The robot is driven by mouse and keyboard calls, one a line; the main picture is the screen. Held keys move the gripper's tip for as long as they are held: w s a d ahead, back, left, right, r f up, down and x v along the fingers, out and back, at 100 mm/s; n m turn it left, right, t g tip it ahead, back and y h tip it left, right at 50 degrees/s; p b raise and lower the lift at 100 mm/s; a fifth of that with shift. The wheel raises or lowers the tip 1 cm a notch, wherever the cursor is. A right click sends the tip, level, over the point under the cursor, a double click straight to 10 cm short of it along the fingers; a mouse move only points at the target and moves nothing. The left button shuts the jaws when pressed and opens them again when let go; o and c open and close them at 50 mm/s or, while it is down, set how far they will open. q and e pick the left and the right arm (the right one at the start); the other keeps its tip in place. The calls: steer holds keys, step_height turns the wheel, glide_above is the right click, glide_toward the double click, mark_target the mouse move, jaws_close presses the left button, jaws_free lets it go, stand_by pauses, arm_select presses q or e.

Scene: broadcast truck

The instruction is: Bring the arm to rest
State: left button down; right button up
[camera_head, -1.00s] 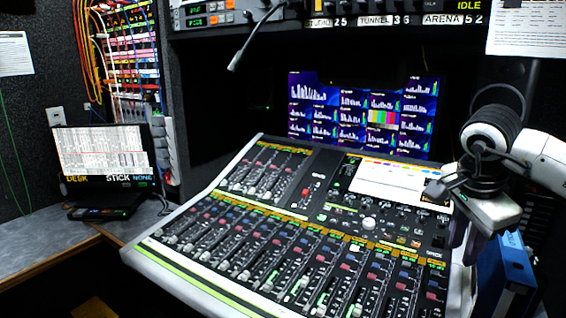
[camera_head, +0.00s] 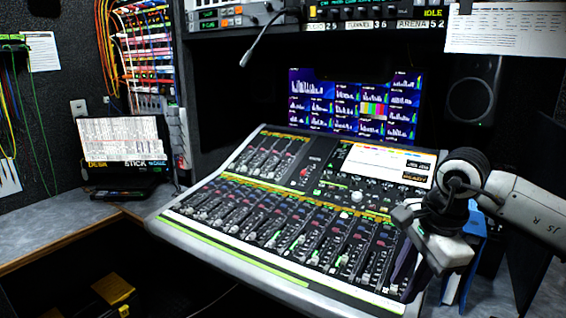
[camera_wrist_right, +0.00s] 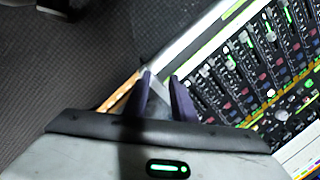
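My right arm, white with a black wrist joint, comes in from the right in the camera_head view. Its gripper (camera_head: 405,272) points down in front of the right end of the mixing desk (camera_head: 285,277). In the right wrist view the two dark fingers (camera_wrist_right: 160,78) stand a little apart. I see nothing held between them. The desk's faders and its pale edge lie beyond and to the right of the fingers in that view. My left arm and gripper are not in view.
A laptop-like screen (camera_head: 122,142) stands on the grey side counter (camera_head: 40,228) at left. Blue binders (camera_head: 474,222) stand close behind my right gripper. A gooseneck microphone (camera_head: 262,37) hangs above the desk. A yellow box (camera_head: 113,290) is low at left.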

steer(key=s+a+f+m+g+y, duration=0.1)
steer(key=s+a+f+g+y, duration=0.2)
steer(key=a, duration=0.6)
steer(key=s+a+f+m+y, duration=0.15)
steer(key=s+a+y, duration=0.35)
steer(key=a, duration=0.5)
steer(key=s+a+r+m+t+y, duration=0.3)
steer(key=a+r+m+y, duration=0.3)
steer(key=a+m+y, duration=0.4)
steer(key=w+d+f+m+t+h, duration=0.2)
steer(key=d+f+m+t+h, duration=0.5)
steer(key=m, duration=0.8)
steer(key=w+d+f+m+t+h, duration=0.2)
steer(key=d+f+m+t+h, duration=0.2)
steer(key=d+f+m+t, duration=0.85)
steer(key=s+d+f+m+g+h, duration=0.1)
steer(key=s+f+m+g+h, duration=0.2)
steer(key=s+f+m+g, duration=0.3)
steer(key=s+d+f+m+g+h, duration=0.2)
steer(key=s+f+m+g, duration=0.5)
steer(key=s+f, duration=0.4)
steer(key=shift+s+d+m+h, duration=0.25)
steer(key=shift+m+h, duration=0.15)
steer(key=shift+m, duration=0.1)
